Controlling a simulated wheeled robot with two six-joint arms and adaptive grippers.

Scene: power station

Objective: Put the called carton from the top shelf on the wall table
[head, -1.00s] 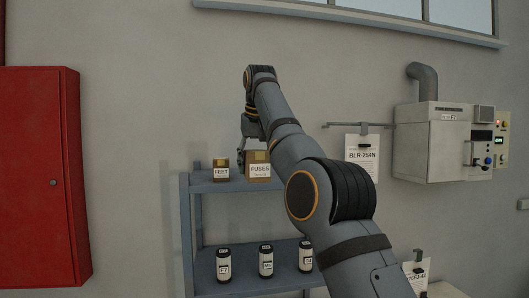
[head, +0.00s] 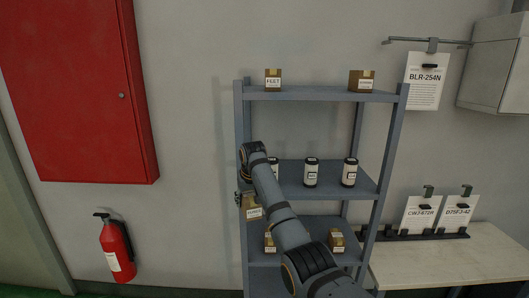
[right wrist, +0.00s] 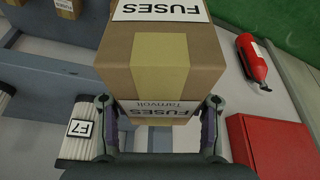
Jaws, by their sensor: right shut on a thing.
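My right gripper (head: 243,198) is shut on the FUSES carton (head: 253,211), a brown box with white labels and a yellowish tape strip. In the right wrist view the carton (right wrist: 160,62) fills the space between and ahead of the two fingers. In the head view I hold it in front of the shelf's left post, below the middle board's level. The top shelf (head: 315,96) bears a FEET carton (head: 273,80) at left and another carton (head: 361,81) at right, with a gap between. The pale wall table (head: 450,262) stands right of the shelf. My left gripper is not in view.
Dark canisters (head: 311,172) with white labels stand on the middle board. Cartons (head: 337,241) sit on a lower board. Tag cards (head: 419,214) stand along the table's back; its front is clear. A fire extinguisher (head: 116,249) and red cabinet (head: 80,90) are left.

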